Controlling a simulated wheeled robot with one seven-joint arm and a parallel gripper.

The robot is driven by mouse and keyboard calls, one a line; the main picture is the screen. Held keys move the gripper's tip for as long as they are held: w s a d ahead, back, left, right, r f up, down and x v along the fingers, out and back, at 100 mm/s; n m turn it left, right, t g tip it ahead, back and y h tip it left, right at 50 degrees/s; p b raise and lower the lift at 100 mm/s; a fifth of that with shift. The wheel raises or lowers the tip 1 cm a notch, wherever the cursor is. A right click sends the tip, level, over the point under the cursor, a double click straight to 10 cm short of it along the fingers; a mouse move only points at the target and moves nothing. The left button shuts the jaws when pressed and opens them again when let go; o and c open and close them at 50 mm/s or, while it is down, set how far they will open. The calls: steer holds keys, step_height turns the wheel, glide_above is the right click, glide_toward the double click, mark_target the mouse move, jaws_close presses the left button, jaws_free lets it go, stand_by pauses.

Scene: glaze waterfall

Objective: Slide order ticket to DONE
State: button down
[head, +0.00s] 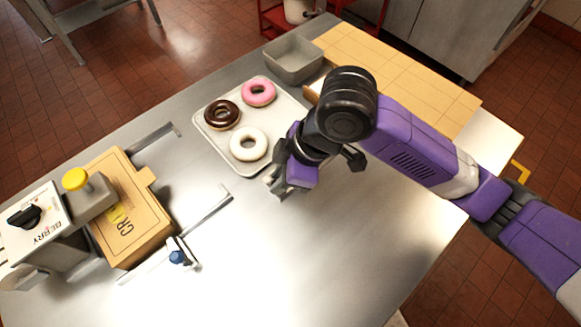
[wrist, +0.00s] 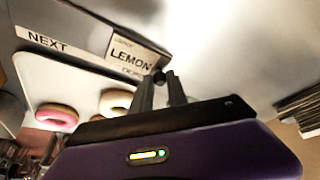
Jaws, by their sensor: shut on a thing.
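The order ticket (wrist: 133,50) is a pale card reading "LEMON" in the wrist view, with smaller print partly hidden below. It sits on a grey panel, to the right of a white label (wrist: 50,41) reading "NEXT". My gripper (wrist: 162,84) is shut just below the ticket, on a small dark round knob by its lower right corner. The ticket and panel cannot be made out there. No DONE label shows in either view.
A tray (head: 208,132) holds pink, chocolate and white doughnuts. A grey bin (head: 293,62) stands behind it. A cardboard box (head: 145,215) and a machine marked "BERRY" (head: 38,236) stand at left, beside metal rails. The counter's front middle (head: 310,260) is clear.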

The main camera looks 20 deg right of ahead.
steer(key=shift+s+a, duration=0.1)
steer(key=shift+a, duration=0.1)
steer(key=c, duration=1.3)
jaws_free()
steer(key=shift+a, duration=0.1)
steer(key=shift+r, duration=0.1)
steer(key=shift+d+r, duration=0.3)
steer(key=shift+r, duration=0.05)
steer(key=v, duration=0.6)
steer(key=shift+r, duration=0.35)
steer(key=shift+s+d, duration=0.15)
steer(key=shift+s, duration=0.05)
